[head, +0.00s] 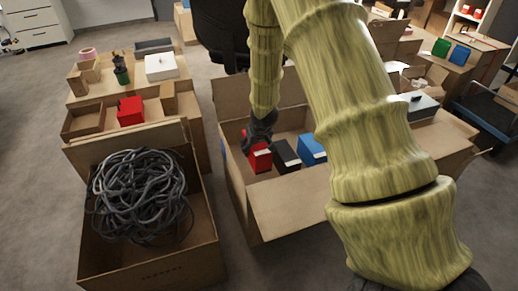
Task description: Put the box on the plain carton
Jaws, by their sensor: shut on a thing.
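My gripper (259,134) is a dark hand at the end of my yellow-green arm. It points down into an open carton (290,207) at the centre and is shut on a red box (260,158) with a white label. The fingers hide the top of the red box, and I cannot tell whether it touches the carton floor. A black box (287,156) and a blue box (312,150) stand in a row to its right in the same carton. I cannot tell which carton is the plain one.
Left of it, an open carton (150,268) holds a tangle of grey cable (140,196). Behind that, a surface carries a second red box (131,110), a white box (161,66) and a plant (121,72). Further right are a green box (441,47) and another blue box (459,55). My arm hides the right middle.

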